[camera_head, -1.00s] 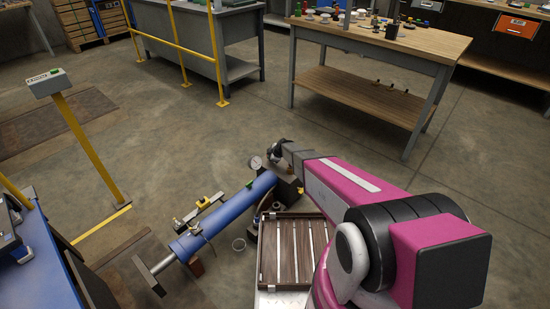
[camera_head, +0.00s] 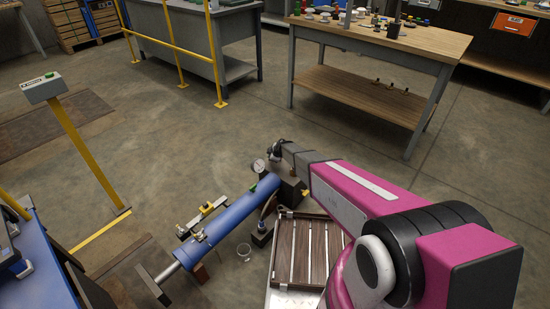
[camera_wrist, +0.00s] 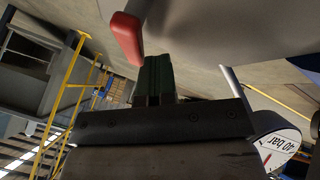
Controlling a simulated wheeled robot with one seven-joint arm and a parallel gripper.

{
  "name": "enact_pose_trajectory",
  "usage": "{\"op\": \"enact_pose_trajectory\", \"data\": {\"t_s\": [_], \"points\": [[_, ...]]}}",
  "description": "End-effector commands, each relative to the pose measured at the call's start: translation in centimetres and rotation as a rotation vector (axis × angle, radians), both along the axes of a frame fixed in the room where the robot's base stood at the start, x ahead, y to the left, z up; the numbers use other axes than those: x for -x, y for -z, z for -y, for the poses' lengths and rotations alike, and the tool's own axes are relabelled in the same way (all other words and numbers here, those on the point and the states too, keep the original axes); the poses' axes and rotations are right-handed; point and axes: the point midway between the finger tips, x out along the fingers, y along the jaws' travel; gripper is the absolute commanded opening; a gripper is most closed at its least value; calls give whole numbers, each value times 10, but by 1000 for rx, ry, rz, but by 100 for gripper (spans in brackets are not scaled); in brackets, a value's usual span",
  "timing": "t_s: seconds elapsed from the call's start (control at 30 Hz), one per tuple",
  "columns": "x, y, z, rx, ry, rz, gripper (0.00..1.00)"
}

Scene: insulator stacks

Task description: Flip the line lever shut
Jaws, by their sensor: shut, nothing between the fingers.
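A red handle (camera_wrist: 127,38), which looks like the line lever's grip, shows near the top of the wrist view. My gripper (camera_wrist: 155,66) is shut and empty, its dark green fingertips close beside and just below the handle. I cannot tell whether they touch it. A pale rounded body fills the upper right of that view. In the head view my gripper (camera_head: 274,155) is small, at the far end of my magenta arm, by the pressure gauge (camera_head: 258,166). The lever cannot be made out there.
The gauge face marked 40 bar (camera_wrist: 279,147) is close at the wrist view's right. A blue cylinder (camera_head: 235,215) lies left of a slatted tray (camera_head: 275,262).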

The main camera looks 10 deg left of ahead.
Motion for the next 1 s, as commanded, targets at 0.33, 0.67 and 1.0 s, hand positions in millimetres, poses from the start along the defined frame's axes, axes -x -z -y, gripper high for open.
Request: {"op": "enact_pose_trajectory", "data": {"t_s": [0.33,0.67,1.0], "points": [[-10,0,-1,0,0,1,0],[-12,0,-1,0,0,1,0],[-12,0,-1,0,0,1,0]]}}
